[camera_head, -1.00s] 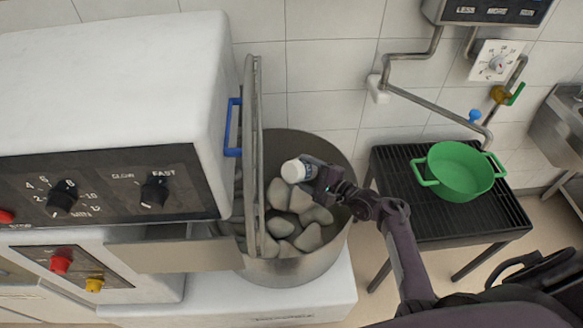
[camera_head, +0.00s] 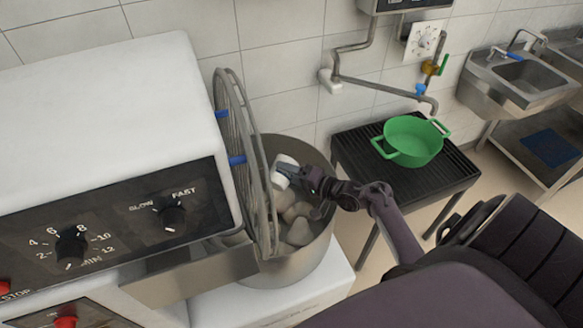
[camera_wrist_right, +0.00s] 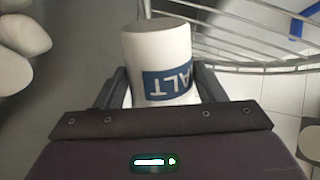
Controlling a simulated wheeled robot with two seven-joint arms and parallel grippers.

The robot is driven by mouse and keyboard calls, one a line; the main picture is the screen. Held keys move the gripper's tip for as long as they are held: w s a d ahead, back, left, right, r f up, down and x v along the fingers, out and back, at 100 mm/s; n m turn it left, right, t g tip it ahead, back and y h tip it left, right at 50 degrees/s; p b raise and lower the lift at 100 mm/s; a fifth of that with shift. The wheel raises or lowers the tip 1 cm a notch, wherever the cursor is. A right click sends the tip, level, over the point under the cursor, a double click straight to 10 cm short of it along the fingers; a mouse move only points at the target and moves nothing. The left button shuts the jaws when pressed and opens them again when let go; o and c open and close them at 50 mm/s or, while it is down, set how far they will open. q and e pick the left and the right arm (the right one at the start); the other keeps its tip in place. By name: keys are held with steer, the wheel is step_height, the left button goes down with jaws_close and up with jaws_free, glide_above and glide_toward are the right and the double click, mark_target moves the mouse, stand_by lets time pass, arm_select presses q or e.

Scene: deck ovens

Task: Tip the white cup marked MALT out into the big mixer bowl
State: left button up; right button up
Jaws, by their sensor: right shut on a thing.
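The white cup (camera_head: 283,172) is in my right gripper (camera_head: 301,177), over the big mixer bowl (camera_head: 325,249). In the right wrist view, the cup (camera_wrist_right: 160,45) stands between the two dark fingers (camera_wrist_right: 160,90). Its blue band reads "ALT", upside down, and its closed plain end shows at the top. The cup is tipped over; its mouth and any contents are hidden. Pale rounded lumps (camera_head: 299,232) lie in the bowl, and some show at the left of the wrist view. My left gripper is out of view.
The wire guard (camera_head: 248,150) stands upright at the bowl's left, close to the cup. The mixer head (camera_head: 110,100) with its dials is further left. A green pot (camera_head: 412,142) sits on a black grated stand (camera_head: 350,150) to the right. A sink (camera_head: 525,80) is at the back right.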

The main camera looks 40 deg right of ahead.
steer(key=n+b, duration=0.2)
steer(key=f+n+b, duration=0.1)
steer(key=n+b, duration=0.1)
steer(key=a+n+b, duration=0.1)
steer(key=n+b, duration=0.1)
steer(key=shift+s+f+n+t+h, duration=0.15)
steer(key=shift+s+n+t+h, duration=0.15)
steer(key=shift+t, duration=0.1)
steer(key=shift+w+d+r+n, duration=0.15)
steer(key=shift+r+n, duration=0.6)
steer(key=shift+n, duration=0.25)
steer(key=r+n, duration=0.1)
steer(key=n, duration=0.1)
steer(key=r+n+t, duration=0.1)
steer(key=n, duration=0.1)
steer(key=shift+w+d+r+n+b, duration=0.15)
steer(key=shift+w+d+n+b, duration=0.05)
steer(key=shift+d+n+b, duration=0.2)
steer(key=shift+r+n, duration=0.25)
steer(key=shift+n, duration=0.05)
